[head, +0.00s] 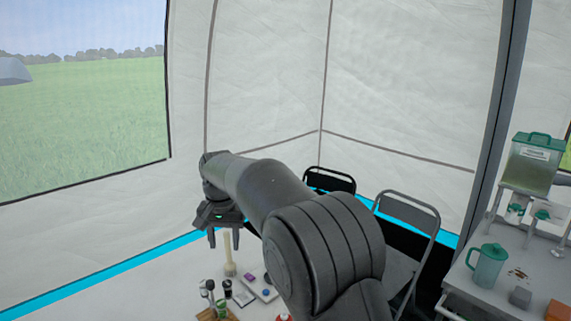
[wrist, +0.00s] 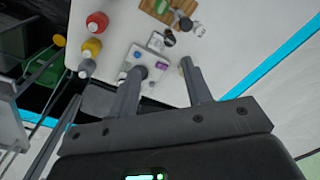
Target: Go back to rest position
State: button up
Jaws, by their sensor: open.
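My gripper (head: 224,238) is raised over the far part of a white table (head: 120,290) in the head view, at the end of my outstretched arm. Its two fingers point down and stand apart, with nothing between them. In the wrist view my gripper (wrist: 162,68) is also open and empty. Beyond the fingers is a light tray (wrist: 142,62) with a purple item (wrist: 162,65) on it. My arm hides part of the table and the lower middle of the head view.
The table holds a tall pale object (head: 229,256), a red-topped bottle (wrist: 97,22), a yellow bottle (wrist: 91,47) and a wooden board (wrist: 160,8). Folding chairs (head: 407,213) stand behind. A side table on the right bears a green pitcher (head: 488,266) and a green dispenser (head: 533,164).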

jog(key=s+d+r+t, duration=0.1)
jog(key=s+d+r, duration=0.25)
jog(key=d, duration=0.35)
jog(key=s+d+r+t, duration=0.1)
jog(key=s+d+r, duration=0.2)
jog(key=s+d, duration=0.35)
jog(key=s+d+r+t, duration=0.1)
jog(key=s+d+r, duration=0.2)
jog(key=d, duration=0.6)
jog(key=s+d+f+t, duration=0.1)
jog(key=s+d+f, duration=0.2)
jog(key=s+d, duration=0.2)
jog(key=s+d+f+t, duration=0.1)
jog(key=s+d+f, duration=0.2)
jog(key=s, duration=0.9)
jog(key=d, duration=0.2)
jog(key=shift+s+d+f, duration=0.15)
jog(key=shift+s+d, duration=0.15)
jog(key=shift+d, duration=0.05)
